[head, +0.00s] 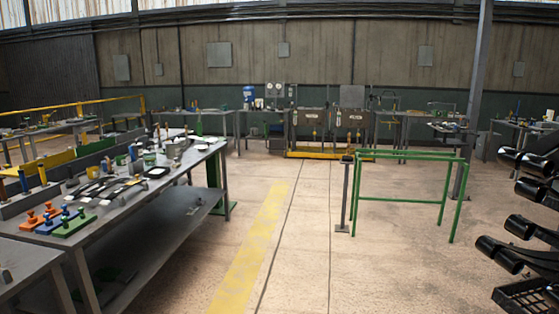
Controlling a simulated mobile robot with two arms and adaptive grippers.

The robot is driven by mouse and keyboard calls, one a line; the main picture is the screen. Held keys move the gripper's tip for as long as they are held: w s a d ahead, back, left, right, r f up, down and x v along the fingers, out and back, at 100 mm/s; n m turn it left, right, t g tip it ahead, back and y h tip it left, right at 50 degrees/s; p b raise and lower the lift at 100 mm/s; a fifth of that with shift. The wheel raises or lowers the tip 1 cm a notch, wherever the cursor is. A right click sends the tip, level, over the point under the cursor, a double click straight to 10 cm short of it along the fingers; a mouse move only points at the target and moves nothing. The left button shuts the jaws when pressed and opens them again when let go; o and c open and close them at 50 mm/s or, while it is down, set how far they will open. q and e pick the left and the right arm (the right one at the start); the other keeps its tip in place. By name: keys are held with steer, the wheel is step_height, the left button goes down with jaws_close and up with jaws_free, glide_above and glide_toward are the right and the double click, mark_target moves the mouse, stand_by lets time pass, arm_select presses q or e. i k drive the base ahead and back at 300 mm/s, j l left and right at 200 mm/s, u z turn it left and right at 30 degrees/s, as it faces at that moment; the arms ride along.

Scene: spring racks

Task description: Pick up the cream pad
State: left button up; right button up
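I cannot single out the cream pad for certain. Several small flat items lie on the long grey workbench (110,225) at the left. Among them is a pale flat piece with a dark border (158,171) near the bench's far end. The items are too small to tell their exact colour or kind. Neither of my grippers is in view.
Orange, blue and green fixtures (74,226) sit at the bench's near end. A green rail frame (410,199) and a thin dark post (343,198) stand centre right. Black rounded parts (497,256) crowd the right edge. The floor along the yellow stripe (250,250) is clear.

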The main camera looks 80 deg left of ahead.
mark_target(176, 165)
steer(key=u, duration=3.5)
steer(key=i+l+z, duration=0.2)
steer(key=i, duration=2.5)
steer(key=k+j, duration=0.05)
steer(key=j, duration=0.05)
